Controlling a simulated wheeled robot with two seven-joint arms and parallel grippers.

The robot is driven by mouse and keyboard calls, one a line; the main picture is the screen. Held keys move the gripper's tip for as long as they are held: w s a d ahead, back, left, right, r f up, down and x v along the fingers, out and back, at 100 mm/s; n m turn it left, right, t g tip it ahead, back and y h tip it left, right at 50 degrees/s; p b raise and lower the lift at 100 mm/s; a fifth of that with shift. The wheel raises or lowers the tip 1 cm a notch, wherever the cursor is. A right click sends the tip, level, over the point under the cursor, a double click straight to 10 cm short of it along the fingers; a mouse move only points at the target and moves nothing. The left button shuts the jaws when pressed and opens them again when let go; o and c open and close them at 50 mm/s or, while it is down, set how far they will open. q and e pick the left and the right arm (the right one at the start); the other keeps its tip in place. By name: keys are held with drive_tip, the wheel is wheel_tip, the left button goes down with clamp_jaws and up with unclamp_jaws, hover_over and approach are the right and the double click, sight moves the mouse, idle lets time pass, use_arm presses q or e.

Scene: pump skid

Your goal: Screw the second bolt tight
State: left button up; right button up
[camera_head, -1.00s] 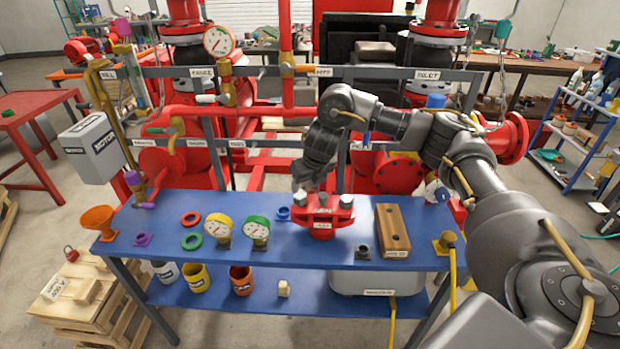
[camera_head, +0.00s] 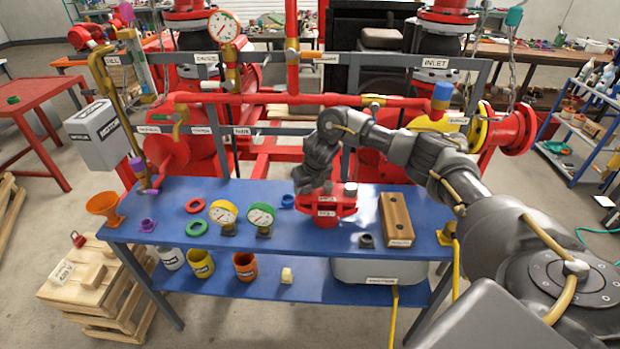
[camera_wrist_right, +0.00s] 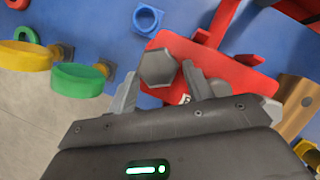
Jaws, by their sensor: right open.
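A red flanged fitting (camera_head: 328,210) stands on the blue bench (camera_head: 285,243). In the right wrist view, a grey hexagonal bolt head (camera_wrist_right: 157,67) shows at the left end of the red fitting (camera_wrist_right: 228,80). My right gripper (camera_wrist_right: 160,88) is open, with one finger on each side of this bolt head; contact cannot be told. A second grey bolt head (camera_wrist_right: 273,109) shows at the fitting's other end, and also in the head view (camera_head: 350,189). In the head view my right gripper (camera_head: 306,189) is over the fitting's left side, its fingertips hard to see. My left gripper is not in view.
Two gauges, yellow (camera_head: 224,216) and green (camera_head: 262,217), stand left of the fitting. A wooden block (camera_head: 396,217) and a dark small part (camera_head: 366,241) are to the right. Red pipework (camera_head: 270,99) rises behind the bench.

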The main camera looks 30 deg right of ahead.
drive_tip(key=shift+w+f, duration=0.15)
drive_tip(key=shift+f, duration=0.15)
